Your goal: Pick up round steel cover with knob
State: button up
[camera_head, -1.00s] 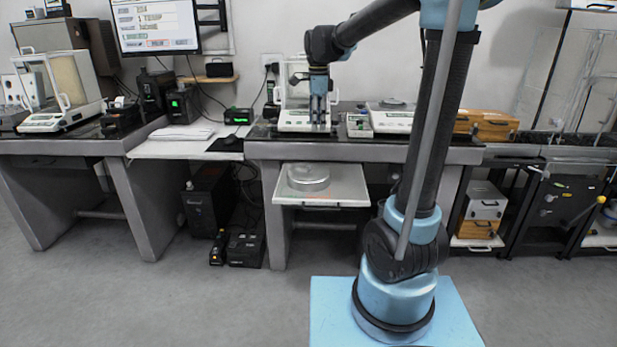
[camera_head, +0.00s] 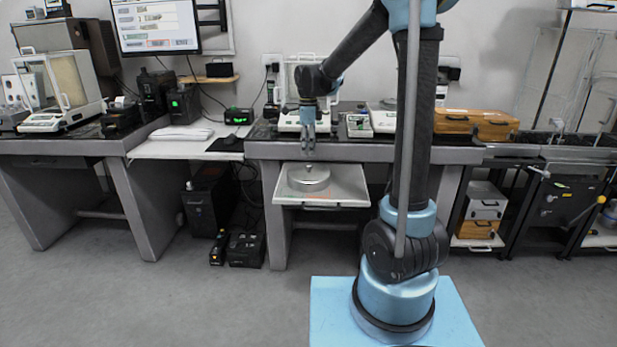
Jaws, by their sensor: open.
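The round steel cover with knob (camera_head: 309,181) sits on a pulled-out white shelf (camera_head: 343,190) under the middle table. Its small knob shows on top, in the centre. My gripper (camera_head: 308,151) points down in front of the table's front edge, just above the cover and its knob. The fingers are open and look empty. A small gap seems to separate the fingertips from the knob, but the exact distance is hard to tell at this size.
The middle table's front edge (camera_head: 400,152) lies close behind my gripper. A white balance (camera_head: 292,122) stands on the table behind my arm. Wooden boxes (camera_head: 476,124) stand to the right. The floor (camera_head: 150,290) in front is clear.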

aim_at(309, 165)
jog(key=shift+s+d+f, duration=0.1)
jog(key=shift+s+f, duration=0.1)
jog(key=shift+f, duration=1.55)
jog(key=shift+s+f, duration=0.2)
jog(key=shift+f, duration=1.55)
grip_shut()
